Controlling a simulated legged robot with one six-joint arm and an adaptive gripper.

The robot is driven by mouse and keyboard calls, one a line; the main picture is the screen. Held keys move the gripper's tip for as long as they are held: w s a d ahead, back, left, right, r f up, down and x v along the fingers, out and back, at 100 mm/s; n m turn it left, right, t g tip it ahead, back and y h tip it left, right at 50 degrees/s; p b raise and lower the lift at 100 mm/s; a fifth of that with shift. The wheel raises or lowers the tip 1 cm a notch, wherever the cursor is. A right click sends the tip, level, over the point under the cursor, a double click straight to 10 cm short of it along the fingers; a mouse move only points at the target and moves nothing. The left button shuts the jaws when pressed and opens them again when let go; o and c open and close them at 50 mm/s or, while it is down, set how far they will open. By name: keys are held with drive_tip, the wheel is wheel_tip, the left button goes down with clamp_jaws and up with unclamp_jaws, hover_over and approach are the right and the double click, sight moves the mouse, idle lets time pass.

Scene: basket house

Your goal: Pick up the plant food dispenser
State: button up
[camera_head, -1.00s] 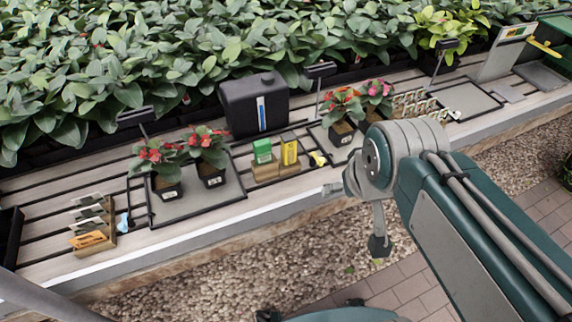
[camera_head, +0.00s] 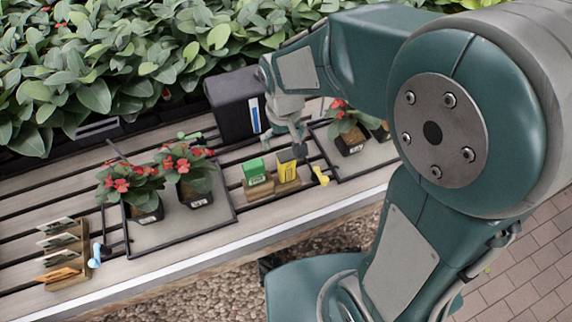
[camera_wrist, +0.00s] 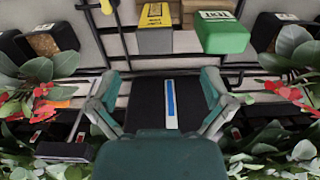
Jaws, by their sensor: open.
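A green box (camera_head: 255,172) and a yellow box (camera_head: 287,170) stand side by side in a wooden holder on the slatted bench. I cannot tell from the labels which one is the plant food dispenser. In the wrist view the yellow box (camera_wrist: 155,30) and the green box (camera_wrist: 222,32) show at the top, beyond my fingertips. My gripper (camera_head: 284,143) is open and empty, above and just behind the boxes, partly covering the yellow one. In the wrist view its two fingers (camera_wrist: 160,85) are spread wide, with the black tank (camera_wrist: 145,100) showing between them.
The black tank (camera_head: 235,108) with a blue strip stands close behind the boxes. Red-flowered pots on trays flank them, at left (camera_head: 195,190) and right (camera_head: 350,140). A yellow tool (camera_head: 320,176) lies right of the boxes. A seed packet rack (camera_head: 62,262) is at far left.

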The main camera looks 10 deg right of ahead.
sight(286, 154)
drive_tip(key=f, duration=0.7)
drive_tip(key=shift+w+d+f, duration=0.2)
drive_tip(key=shift+w+f, duration=0.05)
drive_tip(key=shift+f, duration=0.15)
clamp_jaws()
